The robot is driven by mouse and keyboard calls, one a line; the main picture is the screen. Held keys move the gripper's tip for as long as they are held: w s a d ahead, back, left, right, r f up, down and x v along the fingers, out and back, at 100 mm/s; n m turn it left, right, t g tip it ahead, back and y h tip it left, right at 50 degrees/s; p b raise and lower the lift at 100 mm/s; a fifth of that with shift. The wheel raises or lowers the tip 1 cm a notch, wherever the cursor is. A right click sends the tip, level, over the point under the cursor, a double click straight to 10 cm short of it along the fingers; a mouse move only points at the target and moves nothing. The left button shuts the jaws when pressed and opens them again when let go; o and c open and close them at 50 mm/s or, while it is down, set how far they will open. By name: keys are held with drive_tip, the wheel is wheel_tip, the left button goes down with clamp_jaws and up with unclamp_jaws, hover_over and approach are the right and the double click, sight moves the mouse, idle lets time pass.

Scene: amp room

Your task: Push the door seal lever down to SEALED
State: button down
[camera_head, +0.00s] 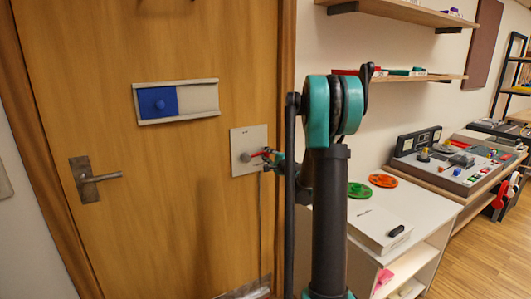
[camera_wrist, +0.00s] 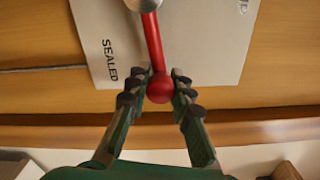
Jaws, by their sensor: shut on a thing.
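The door seal lever (camera_head: 257,154) is a red rod on a grey round pivot, on a pale plate (camera_head: 248,138) on the wooden door. It points right, close to level. In the wrist view the red rod (camera_wrist: 153,45) ends in a red ball knob (camera_wrist: 160,88). The word SEALED is printed on the plate (camera_wrist: 200,50), left of the rod in that view. My gripper (camera_wrist: 159,86) is shut on the knob, a finger on each side. In the head view my gripper (camera_head: 274,158) is at the lever's right end, small and partly hidden.
The door (camera_head: 60,60) also bears a blue sliding panel (camera_head: 158,102) and a metal handle (camera_head: 100,178). Right of my arm stands a white cabinet (camera_head: 437,208) with a green and an orange disc. A wooden shelf (camera_head: 410,12) hangs above. Wood floor is clear at lower right.

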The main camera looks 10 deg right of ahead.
drive_tip(key=shift+f+m, duration=0.25)
drive_tip(key=shift+m, duration=0.05)
idle(0.4)
drive_tip(key=c, duration=1.3)
unclamp_jaws()
drive_tip(key=v, duration=1.2)
drive_tip(key=shift+s, duration=0.1)
